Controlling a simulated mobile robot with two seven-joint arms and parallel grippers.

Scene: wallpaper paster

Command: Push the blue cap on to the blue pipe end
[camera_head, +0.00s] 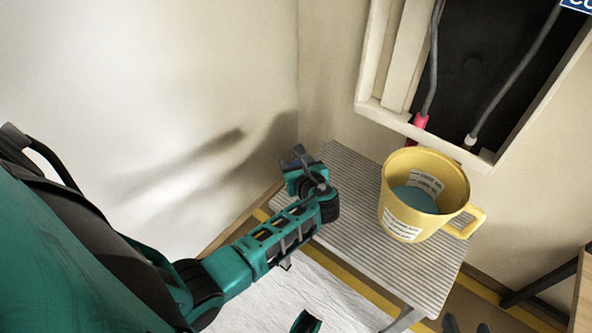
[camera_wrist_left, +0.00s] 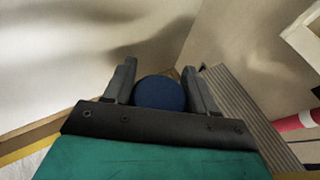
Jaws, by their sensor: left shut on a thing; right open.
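My left gripper (camera_head: 301,160) is over the left part of the grey ribbed platform, well to the left of the wall recess. In the left wrist view, its fingers are shut on a round dark blue cap (camera_wrist_left: 160,93). The cap is hard to make out in the head view. Two grey pipes come down in the recess. The right one (camera_head: 512,82), below a partly cut-off blue label, ends in a pale tip (camera_head: 470,139) with no cap visible on it. My right gripper (camera_head: 467,325) shows only its dark, separated fingertips at the bottom edge, empty.
A yellow mug-like bucket (camera_head: 398,168) with blue-green contents stands on the ribbed platform (camera_head: 345,215), below the recess. The left pipe has a red end (camera_head: 420,122). The recess has a raised cream frame (camera_head: 440,135). A wooden table edge (camera_head: 582,300) is at right.

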